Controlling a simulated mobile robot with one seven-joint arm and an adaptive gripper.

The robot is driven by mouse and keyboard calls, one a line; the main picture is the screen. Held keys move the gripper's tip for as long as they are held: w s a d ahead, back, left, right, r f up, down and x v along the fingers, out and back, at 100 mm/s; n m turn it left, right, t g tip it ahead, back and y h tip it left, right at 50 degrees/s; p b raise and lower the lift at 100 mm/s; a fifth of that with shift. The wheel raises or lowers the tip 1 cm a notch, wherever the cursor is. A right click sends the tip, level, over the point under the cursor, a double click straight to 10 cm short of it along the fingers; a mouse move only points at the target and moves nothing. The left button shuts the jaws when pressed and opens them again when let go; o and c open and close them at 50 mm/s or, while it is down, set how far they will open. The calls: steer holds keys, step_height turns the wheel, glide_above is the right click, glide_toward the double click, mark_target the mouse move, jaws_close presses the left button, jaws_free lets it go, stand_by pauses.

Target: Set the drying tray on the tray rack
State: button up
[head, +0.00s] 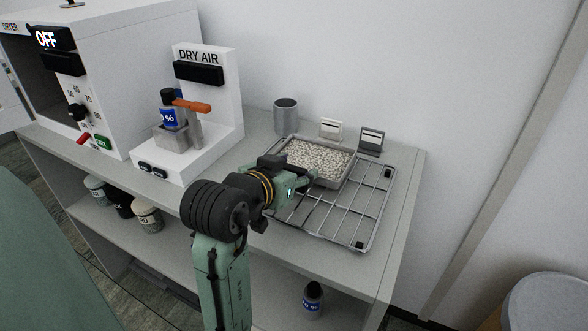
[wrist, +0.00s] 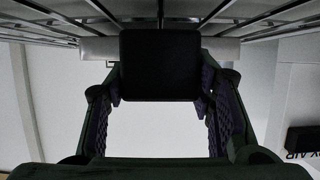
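The drying tray (head: 346,180) is a shallow grey tray full of pale pellets. It looks level over the back left part of the tray rack (head: 341,218), a wire frame with black blocks on its right side. I cannot tell whether it touches the wires. My gripper (head: 300,181) is at the tray's near side.
A grey cup (head: 286,117) and two small holders (head: 331,129) (head: 371,141) stand behind the tray. The dry air station (head: 207,110) and the dryer (head: 115,75), showing OFF, are left. The rack's front and right parts are empty. The bench ends just right of the rack.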

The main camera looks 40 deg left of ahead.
steer(key=o, duration=0.4)
steer(key=shift+r, duration=0.15)
